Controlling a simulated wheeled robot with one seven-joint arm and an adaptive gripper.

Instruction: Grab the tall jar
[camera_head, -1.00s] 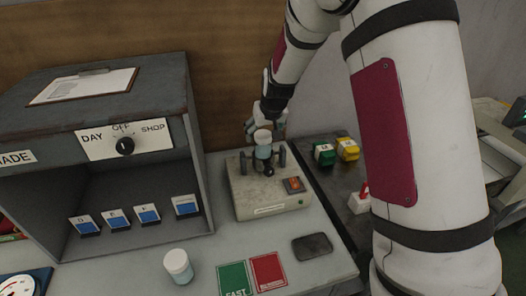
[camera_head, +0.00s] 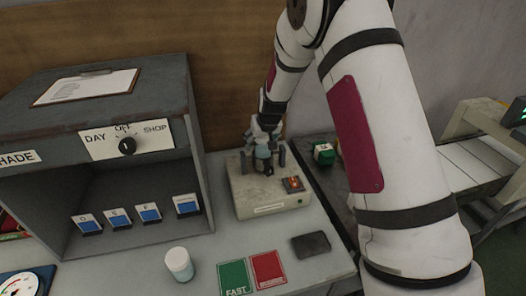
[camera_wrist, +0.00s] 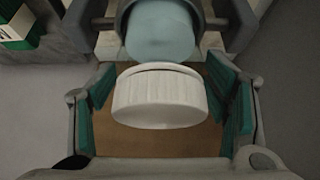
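A pale blue jar (camera_head: 262,155) with a white lid stands on the beige device, between two dark rollers or posts. In the wrist view its ribbed white lid (camera_wrist: 158,100) lies between my finger pads, with the blue body (camera_wrist: 160,35) beyond. My gripper (camera_head: 265,140) is at the top of this jar and hides much of its lid in the head view. The gripper (camera_wrist: 163,105) is open, its green pads on both sides of the lid, close to it. A second white-lidded jar (camera_head: 179,265) stands on the counter in front.
The beige device (camera_head: 240,195) has an orange switch. Red (camera_head: 268,268) and green (camera_head: 233,277) cards and a dark pad (camera_head: 311,245) lie in front of it. A grey cabinet (camera_head: 199,150) stands to the left. A green block (camera_head: 323,154) sits to the right.

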